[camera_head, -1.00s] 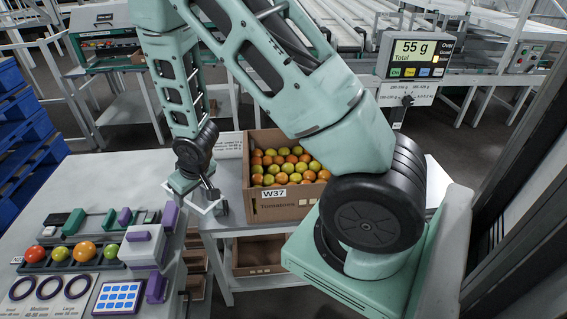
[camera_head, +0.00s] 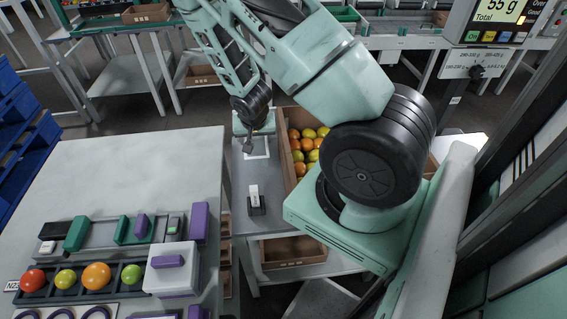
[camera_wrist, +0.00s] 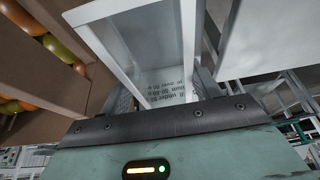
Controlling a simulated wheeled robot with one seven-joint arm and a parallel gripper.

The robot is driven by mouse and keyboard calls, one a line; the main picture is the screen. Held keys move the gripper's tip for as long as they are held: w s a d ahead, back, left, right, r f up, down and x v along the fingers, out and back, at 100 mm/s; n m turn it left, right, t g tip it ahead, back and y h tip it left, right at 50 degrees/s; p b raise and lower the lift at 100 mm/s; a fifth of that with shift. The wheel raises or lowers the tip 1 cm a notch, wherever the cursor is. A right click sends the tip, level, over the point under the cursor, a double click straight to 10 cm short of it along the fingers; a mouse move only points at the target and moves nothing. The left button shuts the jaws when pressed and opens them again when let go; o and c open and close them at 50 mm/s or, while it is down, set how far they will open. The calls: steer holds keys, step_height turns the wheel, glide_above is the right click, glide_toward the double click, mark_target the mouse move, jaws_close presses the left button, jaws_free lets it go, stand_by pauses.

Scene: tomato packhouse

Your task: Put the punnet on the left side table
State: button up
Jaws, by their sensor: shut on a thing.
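The punnet (camera_wrist: 123,42) is a pale, open, box-like tray. It fills the upper middle of the wrist view, with printed lettering showing at its near end. My gripper (camera_wrist: 162,88) is shut on it, one finger at each side. In the head view my gripper (camera_head: 252,132) hangs over the narrow middle table, just left of the tomato crate. Only a pale outline of the punnet (camera_head: 258,154) shows under it there. The left side table (camera_head: 130,175) is the broad grey top at left; its far half is bare.
The cardboard tomato crate (camera_head: 285,155) stands right of my gripper, partly behind my arm. A small black stand with a white card (camera_head: 256,207) is on the middle table. Purple, green and white tools and a black rack (camera_head: 80,282) with tomatoes fill the left table's near half.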

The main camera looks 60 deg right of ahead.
steer(key=shift+f+p, duration=0.35)
steer(key=shift+f, duration=4.35)
steer(key=shift+f, duration=0.15)
steer(key=o, duration=1)
